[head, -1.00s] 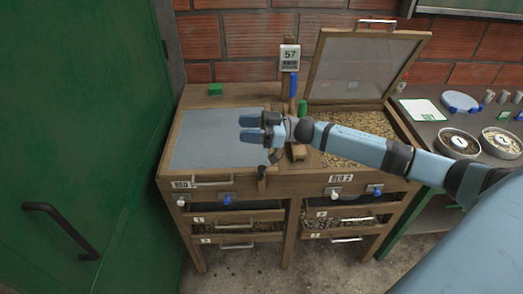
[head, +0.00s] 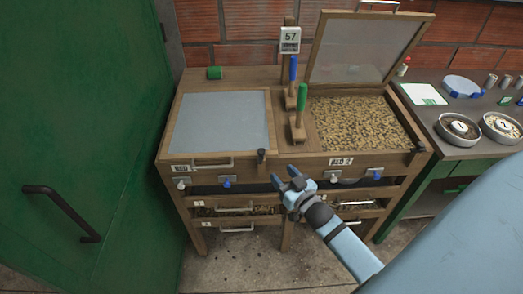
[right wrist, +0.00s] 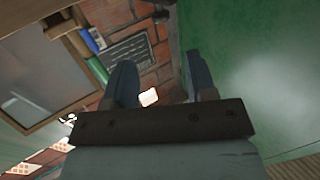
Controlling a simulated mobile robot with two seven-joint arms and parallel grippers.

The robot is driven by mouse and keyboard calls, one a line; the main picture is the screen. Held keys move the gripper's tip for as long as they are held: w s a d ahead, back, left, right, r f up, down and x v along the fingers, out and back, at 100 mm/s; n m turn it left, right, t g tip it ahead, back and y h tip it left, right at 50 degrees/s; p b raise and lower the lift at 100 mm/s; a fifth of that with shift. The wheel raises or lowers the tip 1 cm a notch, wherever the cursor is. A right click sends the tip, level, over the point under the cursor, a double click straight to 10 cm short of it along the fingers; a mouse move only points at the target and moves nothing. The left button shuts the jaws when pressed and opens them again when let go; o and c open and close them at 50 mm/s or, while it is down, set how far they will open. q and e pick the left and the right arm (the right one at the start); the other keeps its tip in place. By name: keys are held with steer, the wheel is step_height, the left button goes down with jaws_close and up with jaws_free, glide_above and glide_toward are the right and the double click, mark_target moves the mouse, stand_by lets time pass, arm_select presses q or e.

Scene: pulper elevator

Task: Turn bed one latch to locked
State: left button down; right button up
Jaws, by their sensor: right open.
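Bed one (head: 220,122), on the left of the wooden bench, has its flat grey lid down. A small dark upright piece (head: 261,156), which looks like its latch, stands at the front right corner of this bed. I cannot tell whether it is locked. My right gripper (head: 284,176) is open and empty, in front of the bench, below and right of that piece and apart from it. In the right wrist view its two fingers (right wrist: 160,75) stand apart with nothing between them. My left gripper is not in view.
Bed two (head: 365,125) has its lid (head: 362,50) raised and holds brown grains. Blue (head: 292,80) and green-handled tools (head: 301,108) stand between the beds. Drawers (head: 235,210) sit below. A green door (head: 85,140) fills the left; a side table (head: 460,125) stands right.

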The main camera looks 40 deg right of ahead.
mark_target(264, 153)
steer(key=w+p, duration=0.1)
steer(key=w, duration=1.1)
steer(key=shift+d, duration=0.2)
